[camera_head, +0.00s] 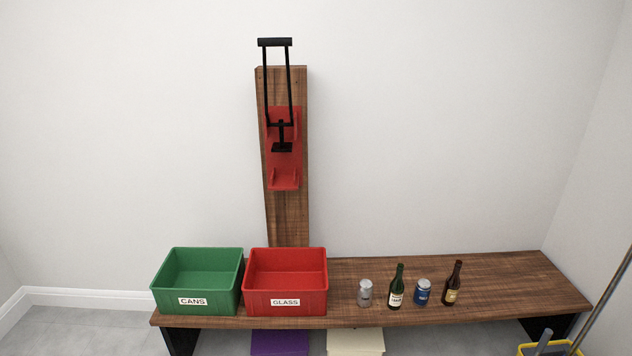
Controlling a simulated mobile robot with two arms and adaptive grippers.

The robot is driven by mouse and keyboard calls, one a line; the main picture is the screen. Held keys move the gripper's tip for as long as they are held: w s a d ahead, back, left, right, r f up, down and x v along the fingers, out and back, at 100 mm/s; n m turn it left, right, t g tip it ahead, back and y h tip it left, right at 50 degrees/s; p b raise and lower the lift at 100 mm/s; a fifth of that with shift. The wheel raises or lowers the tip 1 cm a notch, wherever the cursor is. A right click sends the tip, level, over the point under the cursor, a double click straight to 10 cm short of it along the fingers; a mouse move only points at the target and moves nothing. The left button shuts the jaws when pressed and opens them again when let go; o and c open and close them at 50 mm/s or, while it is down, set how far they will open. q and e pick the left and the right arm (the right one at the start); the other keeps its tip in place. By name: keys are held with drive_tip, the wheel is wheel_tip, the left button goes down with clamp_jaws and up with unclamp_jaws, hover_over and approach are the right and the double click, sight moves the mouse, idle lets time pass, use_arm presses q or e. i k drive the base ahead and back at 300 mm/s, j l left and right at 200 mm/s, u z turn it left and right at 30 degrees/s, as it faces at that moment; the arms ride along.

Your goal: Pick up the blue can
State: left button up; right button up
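The blue can (423,292) stands upright on the wooden bench (520,290), right of the middle. It stands between a green bottle (397,288) on its left and a brown bottle (452,284) on its right, with small gaps on both sides. Neither my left gripper nor my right gripper shows in the head view.
A green CANS bin (197,254) and a red GLASS bin (286,254) sit at the left. A red can crusher (283,150) is on a wall board. A yellow bucket (551,349) is at lower right.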

sight(421, 294)
drive_tip(key=i+z, duration=0.1)
drive_tip(key=i, duration=0.85)
